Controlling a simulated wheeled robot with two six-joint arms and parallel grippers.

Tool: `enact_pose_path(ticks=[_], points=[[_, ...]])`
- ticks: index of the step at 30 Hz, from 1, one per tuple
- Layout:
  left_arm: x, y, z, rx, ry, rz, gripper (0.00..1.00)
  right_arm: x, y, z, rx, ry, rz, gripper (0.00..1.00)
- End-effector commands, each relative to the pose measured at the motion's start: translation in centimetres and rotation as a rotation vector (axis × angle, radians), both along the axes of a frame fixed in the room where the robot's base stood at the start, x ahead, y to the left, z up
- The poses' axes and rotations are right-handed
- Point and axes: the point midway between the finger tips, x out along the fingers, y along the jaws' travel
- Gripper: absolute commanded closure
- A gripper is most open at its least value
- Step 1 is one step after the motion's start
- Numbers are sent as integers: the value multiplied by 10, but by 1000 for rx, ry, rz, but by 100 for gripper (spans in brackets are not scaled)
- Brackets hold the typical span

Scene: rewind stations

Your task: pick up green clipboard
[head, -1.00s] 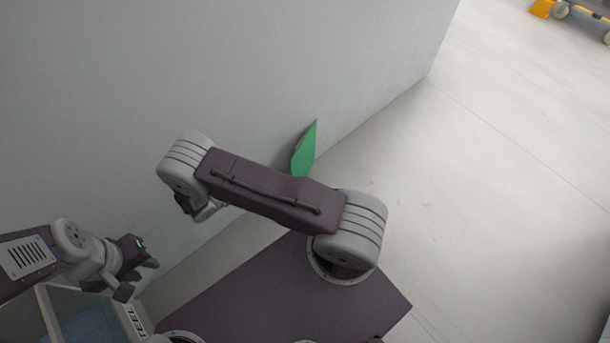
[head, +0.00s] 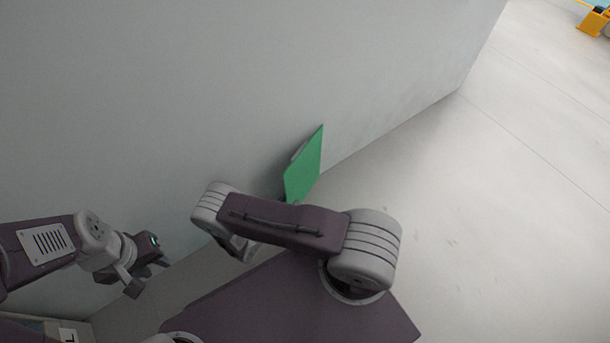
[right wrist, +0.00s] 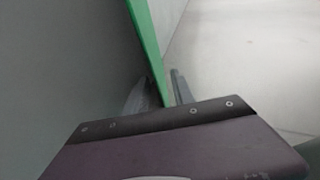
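The green clipboard (head: 304,168) stands tilted near the foot of the grey wall in the head view, its lower end partly behind my right arm. In the right wrist view the clipboard (right wrist: 148,42) shows nearly edge-on and runs down between the two fingers of my right gripper (right wrist: 163,90). The gripper looks open, with a narrow gap between the clipboard and the right-hand finger. In the head view the right fingers are hidden behind my arm. My left gripper (head: 150,279) is open and empty at the left, away from the clipboard.
The grey wall (head: 200,80) rises close behind the clipboard. Pale open floor (head: 500,220) lies to the right. A container (head: 45,325) is partly seen at bottom left. A yellow object (head: 592,24) is far off at top right.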

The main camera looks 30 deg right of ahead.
Motion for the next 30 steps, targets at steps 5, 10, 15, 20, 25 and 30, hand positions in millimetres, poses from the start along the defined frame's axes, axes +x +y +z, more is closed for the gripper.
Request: enact_pose_path(ticks=[5, 10, 15, 20, 25, 30], points=[[0, 0, -17, 0, 0, 0, 69, 5, -11, -10, 0, 1, -4, 70], [0, 0, -41, 0, 0, 0, 69, 20, -36, -20, -1, -1, -4, 70], [0, 0, -43, 0, 0, 0, 69, 24, -44, -18, 0, 0, 0, 70], [0, 0, -41, 0, 0, 0, 69, 24, -43, -17, 0, 0, 1, 76], [0, 0, -41, 0, 0, 0, 69, 24, -43, -18, 0, 0, 1, 100], [0, 0, -41, 0, 0, 0, 69, 24, -43, -18, 0, 0, 0, 100]])
